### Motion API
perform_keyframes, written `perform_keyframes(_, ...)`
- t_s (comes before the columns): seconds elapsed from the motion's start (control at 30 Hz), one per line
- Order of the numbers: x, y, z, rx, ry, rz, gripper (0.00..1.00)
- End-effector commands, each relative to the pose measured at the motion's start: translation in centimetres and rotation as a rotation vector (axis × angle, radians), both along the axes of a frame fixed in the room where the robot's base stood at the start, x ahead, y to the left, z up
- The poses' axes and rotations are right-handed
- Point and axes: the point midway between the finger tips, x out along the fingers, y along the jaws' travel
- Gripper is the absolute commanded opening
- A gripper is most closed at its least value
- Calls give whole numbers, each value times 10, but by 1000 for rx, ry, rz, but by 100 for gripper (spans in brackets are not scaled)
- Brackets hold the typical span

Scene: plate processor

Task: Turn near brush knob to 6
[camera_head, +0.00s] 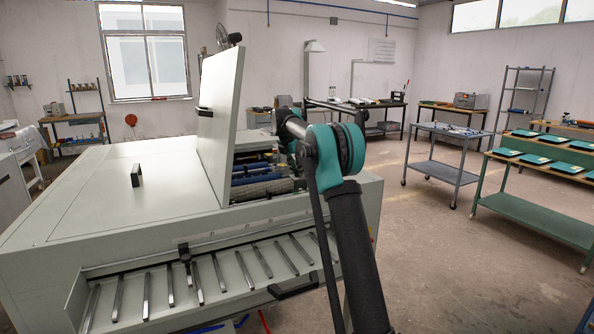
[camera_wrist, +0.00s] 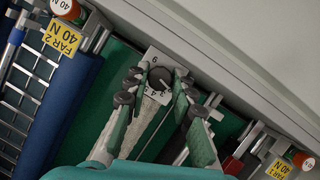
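In the wrist view, a small dark round knob (camera_wrist: 160,79) sits on a pale dial plate (camera_wrist: 153,55) with printed numbers. A 6 shows near the plate's upper end, and smaller figures show below the knob. The knob's pointer is too small to read. My gripper (camera_wrist: 158,76) is open, with one finger on each side of the knob. The fingertips look close to it; I cannot tell whether they touch. In the head view my gripper is hidden inside the plate processor (camera_head: 130,185), behind my arm.
The processor's raised lid (camera_head: 218,125) stands left of my arm, with rollers (camera_head: 262,188) beneath. A machine rail (camera_wrist: 225,75) runs close beyond the knob.

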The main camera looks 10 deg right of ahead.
Motion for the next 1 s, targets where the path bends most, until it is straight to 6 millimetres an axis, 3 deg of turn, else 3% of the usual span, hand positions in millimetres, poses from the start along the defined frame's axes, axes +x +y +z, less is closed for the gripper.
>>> perform_keyframes(0.03,0,0,0,0,0,0,13)
perform_keyframes(0.13,0,0,0,0,0,0,0)
perform_keyframes(0.57,1,1,0,-1,0,-72,0)
perform_keyframes(1.0,3,2,0,-1,-1,-430,0)
